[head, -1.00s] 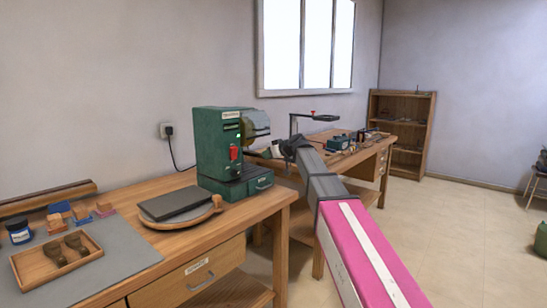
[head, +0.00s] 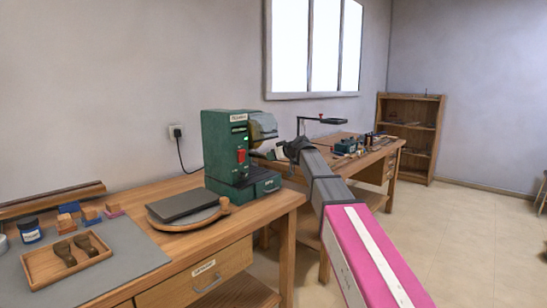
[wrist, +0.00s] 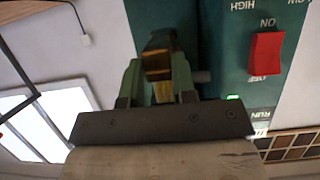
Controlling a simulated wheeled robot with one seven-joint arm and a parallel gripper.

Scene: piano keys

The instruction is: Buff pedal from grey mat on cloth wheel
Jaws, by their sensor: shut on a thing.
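My gripper (wrist: 157,78) has pale green fingers and is shut on a brass-coloured pedal (wrist: 158,62) with a dark end. In the head view my gripper is small, mostly hidden by my own arm, just right of the green buffing machine (head: 228,150). The yellowish cloth wheel (head: 262,126) is at the machine's upper right, above my gripper. I cannot tell whether the pedal touches it. The grey mat (head: 130,248) lies at the left of the bench, with a wooden tray (head: 40,272) holding two dark brown pieces.
The machine's red switch (wrist: 265,53) is close to my gripper in the wrist view. A round wooden stand with a dark slab (head: 183,205) is in front of the machine. Blocks and a jar (head: 30,230) stand behind the tray. A second bench (head: 345,150) is beyond my arm.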

